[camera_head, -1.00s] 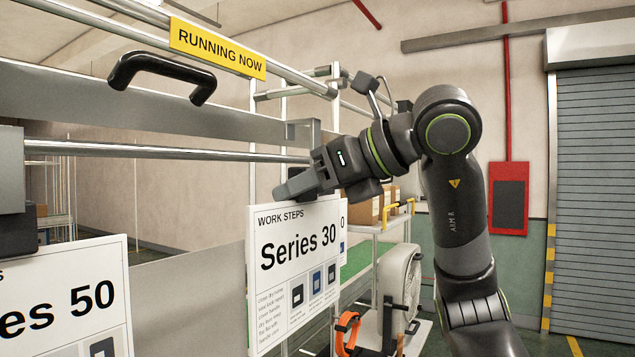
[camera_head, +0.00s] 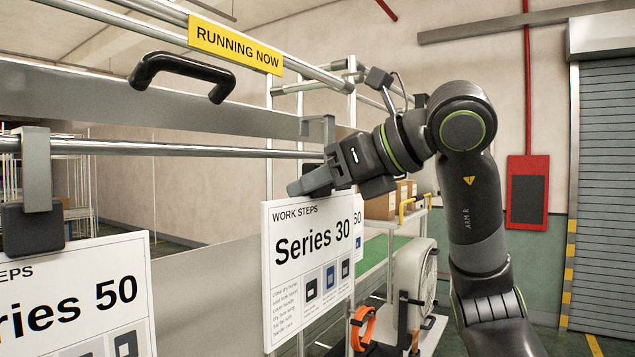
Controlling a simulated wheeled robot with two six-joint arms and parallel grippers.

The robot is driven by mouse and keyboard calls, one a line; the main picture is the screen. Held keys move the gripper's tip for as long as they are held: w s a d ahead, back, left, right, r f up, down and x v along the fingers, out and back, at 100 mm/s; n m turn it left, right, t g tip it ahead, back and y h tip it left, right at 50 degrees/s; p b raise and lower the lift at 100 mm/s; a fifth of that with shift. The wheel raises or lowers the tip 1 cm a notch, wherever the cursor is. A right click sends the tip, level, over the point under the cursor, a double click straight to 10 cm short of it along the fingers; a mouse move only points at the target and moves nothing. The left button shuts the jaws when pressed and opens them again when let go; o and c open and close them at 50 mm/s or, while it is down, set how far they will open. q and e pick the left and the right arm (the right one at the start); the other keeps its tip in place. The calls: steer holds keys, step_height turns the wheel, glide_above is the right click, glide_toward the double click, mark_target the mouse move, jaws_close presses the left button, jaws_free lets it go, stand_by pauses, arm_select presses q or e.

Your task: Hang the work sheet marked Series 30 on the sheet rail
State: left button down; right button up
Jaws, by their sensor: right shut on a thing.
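My right gripper (camera_head: 308,186) is shut on the top edge of the white work sheet marked Series 30 (camera_head: 303,288), which hangs upright below the fingers. The sheet rail (camera_head: 200,150) is a metal bar running across the left half, above and behind the sheet's level. The yellow "RUNNING NOW" label (camera_head: 236,47) is above the rail. Another sheet, its text ending in "ries 50" (camera_head: 75,310), hangs at lower left, below a dark clip (camera_head: 32,228) on the rail. My left gripper is not in view.
A black handle (camera_head: 182,72) sticks out above the rail. Behind the held sheet, a further sheet ending in "60" (camera_head: 357,232) is partly hidden. A white round-backed unit (camera_head: 420,275), an orange ring (camera_head: 362,328) and boxes (camera_head: 380,207) stand behind. The rail's middle stretch is bare.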

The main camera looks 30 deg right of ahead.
steer(key=w+a+p, duration=0.4)
steer(key=w+p, duration=0.3)
steer(key=w, duration=0.2)
steer(key=shift+w, duration=0.35)
stand_by(1.7)
steer(key=shift+r, duration=0.1)
steer(key=shift+w, duration=0.15)
stand_by(0.4)
steer(key=o, duration=1.2)
steer(key=shift+w+a, duration=0.1)
steer(key=shift+a, duration=0.1)
